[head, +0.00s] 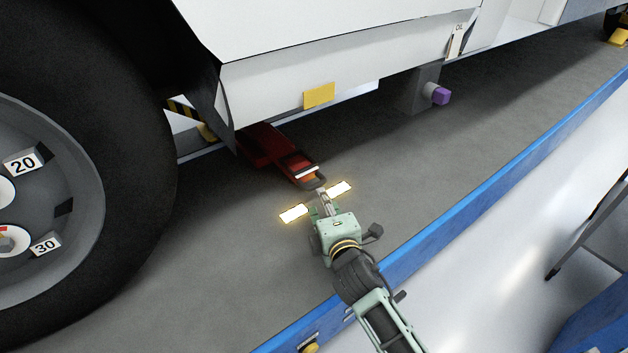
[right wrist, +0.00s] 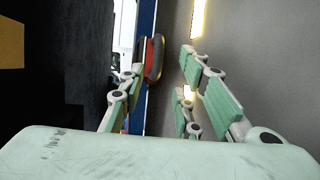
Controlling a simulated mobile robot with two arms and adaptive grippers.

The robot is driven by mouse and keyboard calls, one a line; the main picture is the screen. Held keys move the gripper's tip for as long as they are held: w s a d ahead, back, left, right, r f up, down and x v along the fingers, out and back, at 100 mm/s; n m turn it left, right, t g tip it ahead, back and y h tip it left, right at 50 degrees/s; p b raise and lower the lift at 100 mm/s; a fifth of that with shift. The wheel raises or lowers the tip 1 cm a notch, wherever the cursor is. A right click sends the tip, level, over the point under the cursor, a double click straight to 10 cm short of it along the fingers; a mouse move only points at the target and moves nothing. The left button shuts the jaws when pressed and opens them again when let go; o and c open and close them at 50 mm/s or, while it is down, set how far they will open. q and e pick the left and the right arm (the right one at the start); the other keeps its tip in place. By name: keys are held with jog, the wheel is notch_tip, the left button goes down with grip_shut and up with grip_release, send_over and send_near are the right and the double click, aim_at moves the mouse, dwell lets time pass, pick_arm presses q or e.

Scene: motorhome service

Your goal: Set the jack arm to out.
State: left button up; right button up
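The red jack arm (head: 268,148) sticks out from under the white vehicle body, low over the grey floor. At its near end is a dark grip loop (head: 315,183) beside an orange and white band. My right gripper (head: 322,197) is at that loop. In the right wrist view the fingers of my right gripper (right wrist: 162,82) stand apart. The red and dark end of the jack arm (right wrist: 153,60) shows between them, closer to the left-hand finger. I cannot tell whether they touch. My left gripper is not in view.
Two glowing white floor marks (head: 293,213) (head: 340,189) lie on either side of my right gripper. A large wheel (head: 120,200) stands at the left. A grey post with a purple end (head: 437,94) hangs right of the jack. A blue edge (head: 440,235) borders the floor.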

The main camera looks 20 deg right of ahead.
jog(key=w, duration=0.4)
jog(key=shift+f+p, duration=0.15)
jog(key=shift+p, duration=0.15)
jog(key=shift+w+d+f, duration=0.1)
jog(key=shift+w+f, duration=0.05)
jog(key=shift+w, duration=0.35)
jog(key=shift+w+f, duration=0.15)
jog(key=shift+w, duration=0.6)
jog(key=c, duration=0.5)
grip_shut()
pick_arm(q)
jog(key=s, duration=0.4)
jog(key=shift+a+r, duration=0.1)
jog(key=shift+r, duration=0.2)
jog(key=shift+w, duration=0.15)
pick_arm(e)
jog(key=shift+f, duration=0.1)
